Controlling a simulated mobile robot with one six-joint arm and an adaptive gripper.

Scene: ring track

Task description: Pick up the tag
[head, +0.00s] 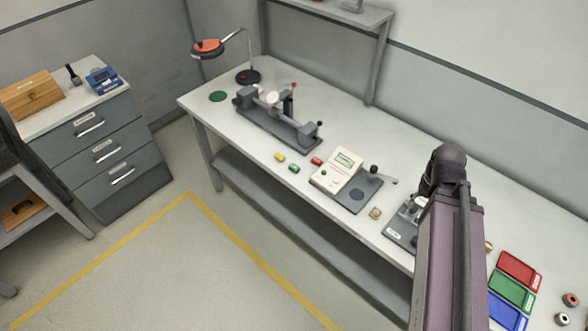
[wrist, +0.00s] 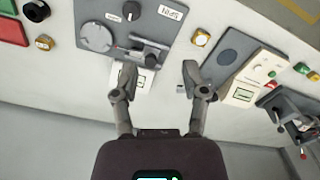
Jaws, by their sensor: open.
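My gripper (wrist: 159,72) is open and empty above the bench, its two fingers apart and pointing at a grey machine. A small white piece with a dark printed patch (wrist: 143,82) lies beside that machine, partly behind the left finger; it looks like the tag, but I cannot tell for sure. In the head view my arm hides this spot and the gripper's fingers. The grey machine (wrist: 95,38) has a round plate, a black knob and a clamp-like block. It also shows partly in the head view (head: 398,238), left of my arm.
A cream meter (head: 345,160) on a grey base, a small brass-coloured block (head: 375,213) and a long bench fixture (head: 265,125) stand to the left. Red (head: 519,268), green (head: 512,289) and blue (head: 507,310) trays lie right of my arm. The bench's front edge is clear.

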